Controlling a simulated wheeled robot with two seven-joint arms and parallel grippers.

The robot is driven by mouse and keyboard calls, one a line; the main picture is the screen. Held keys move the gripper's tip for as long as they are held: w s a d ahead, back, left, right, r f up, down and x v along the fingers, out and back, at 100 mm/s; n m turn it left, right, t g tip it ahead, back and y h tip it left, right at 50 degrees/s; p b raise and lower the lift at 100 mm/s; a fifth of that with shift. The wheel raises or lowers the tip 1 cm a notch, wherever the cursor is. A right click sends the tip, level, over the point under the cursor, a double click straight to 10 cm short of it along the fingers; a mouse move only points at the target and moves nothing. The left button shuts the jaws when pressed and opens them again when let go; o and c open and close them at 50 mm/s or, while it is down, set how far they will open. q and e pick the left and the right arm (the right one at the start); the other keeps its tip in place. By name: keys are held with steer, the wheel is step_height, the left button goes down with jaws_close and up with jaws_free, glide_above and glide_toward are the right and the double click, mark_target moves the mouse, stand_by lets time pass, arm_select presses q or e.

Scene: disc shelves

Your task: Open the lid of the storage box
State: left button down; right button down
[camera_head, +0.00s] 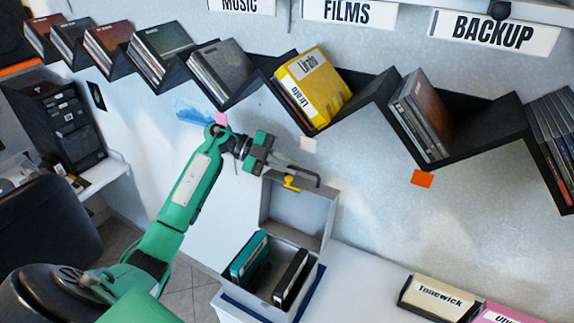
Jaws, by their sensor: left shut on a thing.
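The grey storage box (308,287) stands on the white counter below the wall shelves. Its lid (296,211) stands raised at the back of the box, and the inside shows. A yellow latch (291,184) is at the lid's upper edge. My green left arm reaches in from the left, and its gripper (290,166) is shut on the dark handle (308,174) at the top of the lid. The exact contact is small and hard to see. A teal case (249,258) and a black case (291,278) stand inside the box. My right gripper is not in view.
Black zigzag shelves (480,140) with discs and a yellow case (316,86) run along the wall just above the gripper. A cream case (437,297) and a pink case (500,314) lie at the counter's right. Bare counter (365,280) lies between them and the box.

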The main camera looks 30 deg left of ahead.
arm_select(q)
steer(key=shift+s+r+p, duration=0.3)
steer(key=shift+s+p, duration=0.2)
steer(key=shift+s, duration=0.65)
steer(key=c, duration=1.5)
jaws_free()
steer(key=shift+w, duration=0.1)
